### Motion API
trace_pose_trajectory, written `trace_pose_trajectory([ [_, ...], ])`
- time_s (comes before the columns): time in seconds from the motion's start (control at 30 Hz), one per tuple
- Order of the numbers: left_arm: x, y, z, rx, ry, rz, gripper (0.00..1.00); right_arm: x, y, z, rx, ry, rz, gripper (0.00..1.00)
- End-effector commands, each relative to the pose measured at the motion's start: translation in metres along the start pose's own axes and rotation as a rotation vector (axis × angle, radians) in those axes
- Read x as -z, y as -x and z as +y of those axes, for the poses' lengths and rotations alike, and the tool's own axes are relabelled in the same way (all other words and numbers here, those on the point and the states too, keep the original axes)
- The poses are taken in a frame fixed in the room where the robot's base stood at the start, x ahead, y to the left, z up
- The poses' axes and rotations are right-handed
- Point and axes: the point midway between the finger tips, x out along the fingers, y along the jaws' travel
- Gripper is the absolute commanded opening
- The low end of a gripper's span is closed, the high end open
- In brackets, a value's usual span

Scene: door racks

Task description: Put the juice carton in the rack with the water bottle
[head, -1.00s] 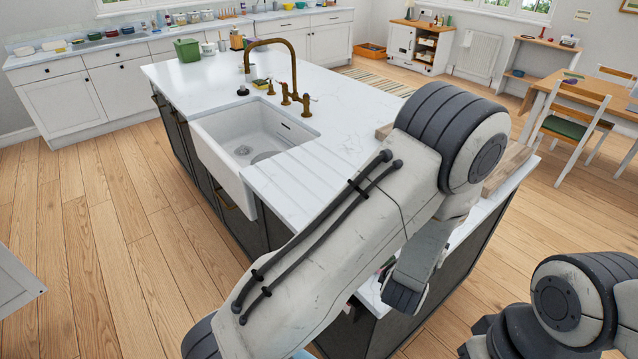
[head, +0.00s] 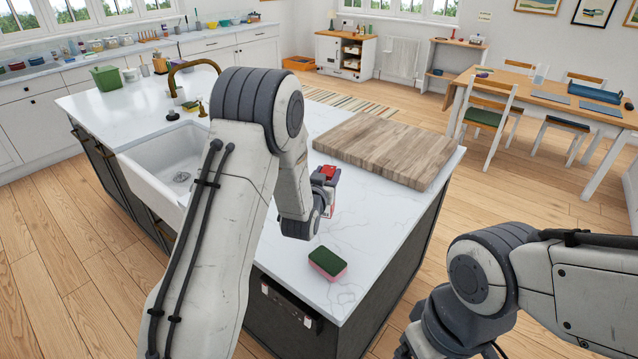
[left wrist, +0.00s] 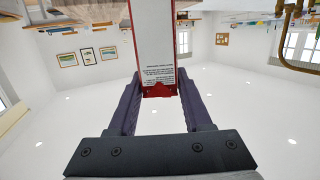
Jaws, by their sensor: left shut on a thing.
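My left gripper (head: 318,190) is mostly hidden by its own arm in the head view. It is shut on the juice carton (head: 328,172), a red and white box held above the island top. In the left wrist view the carton (left wrist: 155,45) stands between the two dark fingers of the gripper (left wrist: 158,85), its white side with small print and red edge showing. The water bottle and the rack cannot be made out in these frames. My right arm shows at the lower right, but its gripper is out of frame.
A green and pink sponge (head: 327,263) lies near the front of the white island (head: 378,212). A large wooden board (head: 388,150) covers its right end. A sink (head: 165,160) is at the left. Wooden floor (head: 480,205) is open between the island and the dining table (head: 560,95).

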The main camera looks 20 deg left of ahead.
Motion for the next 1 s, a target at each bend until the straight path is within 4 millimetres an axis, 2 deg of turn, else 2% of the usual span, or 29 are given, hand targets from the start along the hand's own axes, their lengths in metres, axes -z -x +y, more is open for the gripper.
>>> trace_pose_trajectory([
  [0.03,-0.002,-0.004,-0.009,0.004,0.001,0.000,0.00,0.000,0.006,0.000,0.000,0.000,0.000,0.80],
  [0.2,-0.010,-0.010,-0.021,0.001,0.001,0.003,0.00,0.001,0.009,-0.001,0.000,-0.001,0.000,0.80],
  [0.6,-0.049,-0.015,-0.021,0.000,0.001,0.002,0.00,0.001,0.024,-0.002,0.000,-0.001,0.000,0.80],
  [1.0,-0.055,-0.017,-0.021,0.000,0.000,0.004,0.00,0.001,0.018,-0.001,0.000,-0.001,0.000,0.80],
])
